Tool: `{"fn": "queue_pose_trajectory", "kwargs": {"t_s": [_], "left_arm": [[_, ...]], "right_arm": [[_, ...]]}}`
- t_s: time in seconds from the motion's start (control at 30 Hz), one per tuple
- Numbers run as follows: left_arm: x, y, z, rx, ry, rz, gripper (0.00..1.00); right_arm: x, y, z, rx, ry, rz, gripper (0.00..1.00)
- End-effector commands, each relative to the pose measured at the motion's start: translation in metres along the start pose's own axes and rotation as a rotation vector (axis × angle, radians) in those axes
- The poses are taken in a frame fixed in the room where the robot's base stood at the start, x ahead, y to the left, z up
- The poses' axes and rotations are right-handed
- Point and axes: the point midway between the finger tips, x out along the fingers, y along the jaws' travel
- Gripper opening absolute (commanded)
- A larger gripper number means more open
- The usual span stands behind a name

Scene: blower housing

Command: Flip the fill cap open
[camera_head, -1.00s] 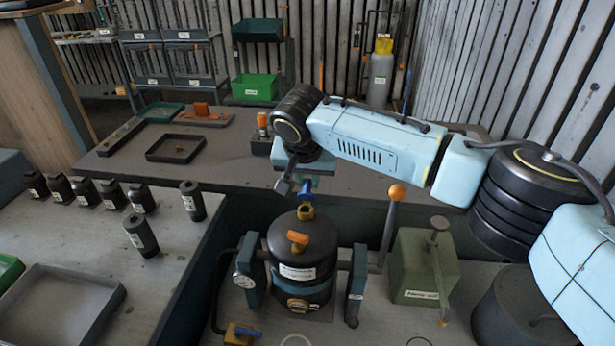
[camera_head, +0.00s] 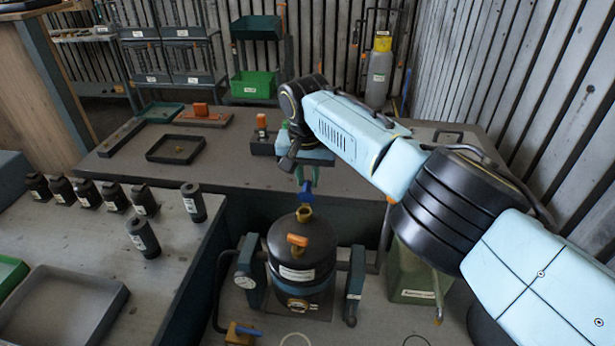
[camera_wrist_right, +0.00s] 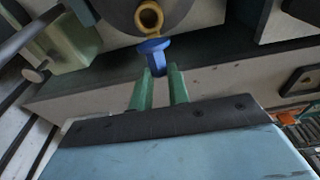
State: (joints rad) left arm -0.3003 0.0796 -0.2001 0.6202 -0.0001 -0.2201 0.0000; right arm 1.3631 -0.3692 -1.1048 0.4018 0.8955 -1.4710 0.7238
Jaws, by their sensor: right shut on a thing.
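The black tank (camera_head: 318,242) stands upright in its frame, with an orange handle (camera_head: 297,240) on its front upper side. On its top is a brass filler neck (camera_head: 304,213); in the right wrist view the brass ring (camera_wrist_right: 149,17) shows a dark open middle. The blue fill cap (camera_head: 307,192) stands up at the far side of the neck, off its opening. In the right wrist view the cap (camera_wrist_right: 153,48) sits at the tips of the green fingers. My right gripper (camera_wrist_right: 158,75) is shut on the blue cap. My left gripper is not in view.
A gauge (camera_head: 245,282) is on the tank's left side. A green box (camera_head: 412,280) stands right of the tank, partly behind my right arm. Several black bottles (camera_head: 115,197) stand on the left table. The rear bench holds a dark tray (camera_head: 176,149).

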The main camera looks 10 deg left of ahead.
Motion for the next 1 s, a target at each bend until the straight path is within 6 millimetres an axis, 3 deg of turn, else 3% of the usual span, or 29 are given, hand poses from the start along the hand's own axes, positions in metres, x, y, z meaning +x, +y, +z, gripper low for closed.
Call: {"fn": "queue_pose_trajectory", "kwargs": {"t_s": [0.3, 0.33, 0.47, 0.83, 1.0], "left_arm": [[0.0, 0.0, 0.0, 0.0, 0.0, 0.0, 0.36], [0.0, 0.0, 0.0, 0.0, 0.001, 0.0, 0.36], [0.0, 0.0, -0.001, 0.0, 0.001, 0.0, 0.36], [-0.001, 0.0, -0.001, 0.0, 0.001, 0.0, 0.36], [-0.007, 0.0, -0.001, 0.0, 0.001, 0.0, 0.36]], "right_arm": [[0.004, -0.001, 0.005, -0.003, -0.021, 0.002, 0.0], [0.005, -0.001, 0.006, -0.003, -0.022, 0.003, 0.21], [0.004, 0.0, 0.005, -0.002, -0.02, 0.003, 0.38], [0.0, 0.0, 0.004, -0.002, -0.016, 0.002, 0.39], [-0.02, 0.0, 0.003, -0.003, -0.014, 0.0, 0.39]]}}
